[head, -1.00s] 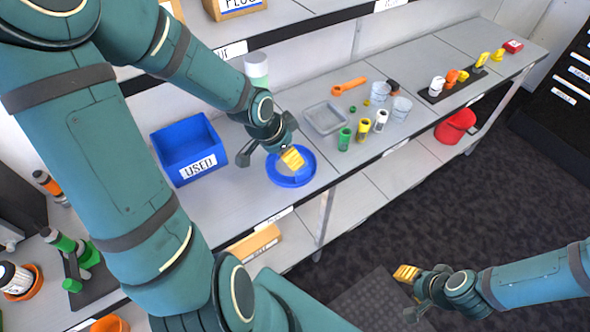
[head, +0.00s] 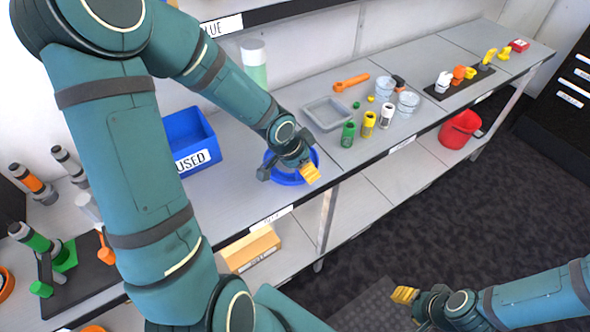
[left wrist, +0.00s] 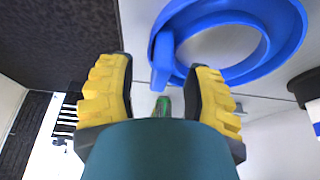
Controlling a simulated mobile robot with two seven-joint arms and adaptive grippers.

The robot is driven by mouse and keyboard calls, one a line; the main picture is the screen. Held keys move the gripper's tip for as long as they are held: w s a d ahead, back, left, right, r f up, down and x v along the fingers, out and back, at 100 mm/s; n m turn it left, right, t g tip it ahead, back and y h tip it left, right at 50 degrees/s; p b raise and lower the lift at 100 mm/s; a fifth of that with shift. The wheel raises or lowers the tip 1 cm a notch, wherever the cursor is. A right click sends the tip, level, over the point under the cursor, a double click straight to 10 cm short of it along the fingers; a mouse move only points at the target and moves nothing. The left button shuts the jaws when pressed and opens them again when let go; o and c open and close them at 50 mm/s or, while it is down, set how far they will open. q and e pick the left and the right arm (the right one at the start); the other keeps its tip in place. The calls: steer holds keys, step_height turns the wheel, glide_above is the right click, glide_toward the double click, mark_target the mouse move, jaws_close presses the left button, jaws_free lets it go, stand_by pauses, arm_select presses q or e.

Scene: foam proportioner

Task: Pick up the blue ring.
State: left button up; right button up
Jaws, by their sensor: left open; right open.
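The blue ring (head: 271,163) lies flat on the grey workbench in the head view, partly hidden by my left gripper (head: 311,172). My left gripper is at the ring's near right side, with its yellow fingers close to the rim. In the left wrist view the ring (left wrist: 284,54) fills the upper right, and the two yellow fingers (left wrist: 162,95) are apart, with part of the ring's rim showing beyond the gap between them. I cannot tell whether they touch it. My right gripper (head: 405,295) is over the floor at the lower right, open and away from the ring.
A blue bin marked USED (head: 205,160) stands left of the ring. A grey tray (head: 329,113) and green (head: 347,134), yellow (head: 368,124) and white (head: 386,116) cylinders stand to the right. The bench's front edge is close to the ring.

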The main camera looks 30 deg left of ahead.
arm_select(q)
steer(key=shift+w+f, duration=0.2)
steer(key=shift+f, duration=0.2)
jaws_close()
steer(key=shift+s, duration=0.1)
steer(key=shift+r, duration=0.15)
